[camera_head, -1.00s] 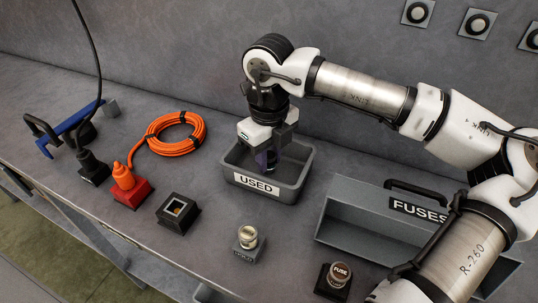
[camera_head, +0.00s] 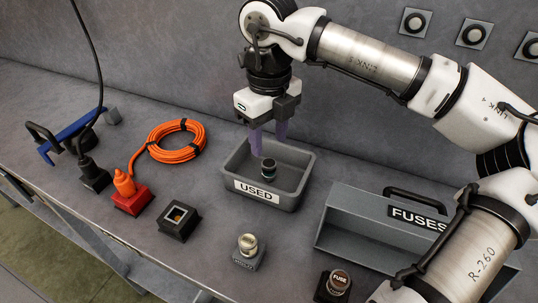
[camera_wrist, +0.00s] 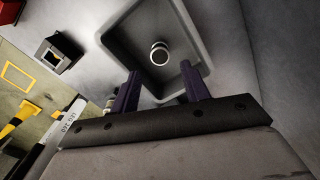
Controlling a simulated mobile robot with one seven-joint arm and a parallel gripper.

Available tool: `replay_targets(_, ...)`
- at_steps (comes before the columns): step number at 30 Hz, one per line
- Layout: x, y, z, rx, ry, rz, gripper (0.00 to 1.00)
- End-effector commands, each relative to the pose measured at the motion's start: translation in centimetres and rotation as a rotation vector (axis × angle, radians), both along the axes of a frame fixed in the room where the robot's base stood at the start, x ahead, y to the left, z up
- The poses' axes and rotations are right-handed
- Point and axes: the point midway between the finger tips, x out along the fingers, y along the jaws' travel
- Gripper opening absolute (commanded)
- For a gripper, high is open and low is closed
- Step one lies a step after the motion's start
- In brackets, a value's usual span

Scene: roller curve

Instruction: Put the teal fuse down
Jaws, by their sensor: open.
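The teal fuse (camera_head: 268,169) stands in the grey tray labelled USED (camera_head: 298,190), on its floor. It shows a dark top and a teal band. In the wrist view the fuse (camera_wrist: 159,53) is seen from above inside the tray (camera_wrist: 112,44), clear of the fingers. My gripper (camera_head: 268,148) is open and empty, fingers pointing down above the tray, just above and behind the fuse. In the wrist view my gripper (camera_wrist: 163,82) has its two purple fingers spread apart.
A grey FUSES box (camera_head: 350,225) stands at the right. Fuses on small bases, one pale (camera_head: 248,244) and one marked FUSE (camera_head: 338,282), stand in front. An empty dark socket (camera_head: 179,219), red plug base (camera_head: 133,203) and coiled orange cable (camera_head: 155,153) lie left.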

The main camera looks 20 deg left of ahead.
Motion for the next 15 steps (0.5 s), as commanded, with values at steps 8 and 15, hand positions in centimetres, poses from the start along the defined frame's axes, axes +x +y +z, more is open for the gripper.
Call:
replay_targets(8,0.0,0.0,4.5,0.0,-0.001,-0.001,0.46)
replay_targets(15,0.0,0.0,5.5,0.0,0.001,0.001,0.46)
